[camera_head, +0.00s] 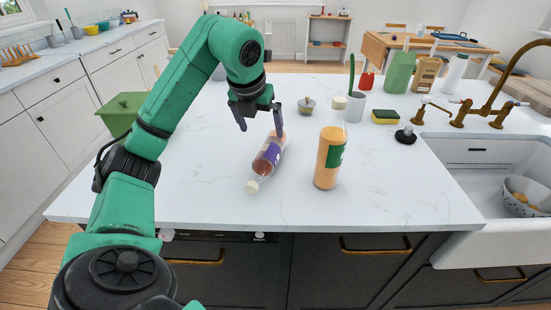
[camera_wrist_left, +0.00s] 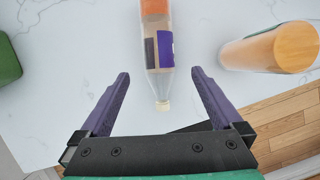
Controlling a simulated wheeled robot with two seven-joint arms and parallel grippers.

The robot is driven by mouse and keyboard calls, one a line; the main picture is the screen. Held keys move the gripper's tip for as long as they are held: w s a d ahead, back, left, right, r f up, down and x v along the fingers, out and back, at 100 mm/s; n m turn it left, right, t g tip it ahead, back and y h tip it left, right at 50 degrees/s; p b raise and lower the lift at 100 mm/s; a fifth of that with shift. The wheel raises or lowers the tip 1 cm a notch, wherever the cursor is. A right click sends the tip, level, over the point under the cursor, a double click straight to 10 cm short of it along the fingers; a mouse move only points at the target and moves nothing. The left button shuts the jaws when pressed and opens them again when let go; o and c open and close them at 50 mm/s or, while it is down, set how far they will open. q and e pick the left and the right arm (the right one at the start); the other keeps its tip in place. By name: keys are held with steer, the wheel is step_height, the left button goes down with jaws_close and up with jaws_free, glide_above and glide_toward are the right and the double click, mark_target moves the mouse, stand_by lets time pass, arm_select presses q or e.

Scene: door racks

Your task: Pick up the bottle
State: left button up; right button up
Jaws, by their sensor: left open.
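A clear bottle (camera_head: 268,158) with a purple label and brown-orange contents lies on its side on the white worktop, its pale cap pointing toward me. In the left wrist view the bottle (camera_wrist_left: 157,40) runs down from the top edge, its cap between the lines of the two fingers. A second bottle (camera_head: 328,155), with orange contents and a green label, stands upright to its right. My left gripper (camera_head: 260,122) is open and empty, its fingers pointing down above the far end of the lying bottle. My right gripper is not in view.
A sponge (camera_head: 385,117), a grey cup (camera_head: 355,106) and a small lidded jar (camera_head: 306,105) stand farther back. The sink (camera_head: 490,170) is at the right. A green bin (camera_head: 122,112) is at the left. The worktop left of the lying bottle is clear.

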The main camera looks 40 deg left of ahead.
arm_select(q)
glide_above(266, 150)
steer(key=s+d, duration=0.1)
steer(key=s, duration=0.1)
step_height(266, 150, down, 6)
steer(key=shift+s+d+r, duration=0.1)
steer(key=shift+d, duration=0.05)
steer(key=p+x, duration=0.2)
steer(key=x, duration=0.6)
steer(key=shift+r, duration=0.15)
jaws_close()
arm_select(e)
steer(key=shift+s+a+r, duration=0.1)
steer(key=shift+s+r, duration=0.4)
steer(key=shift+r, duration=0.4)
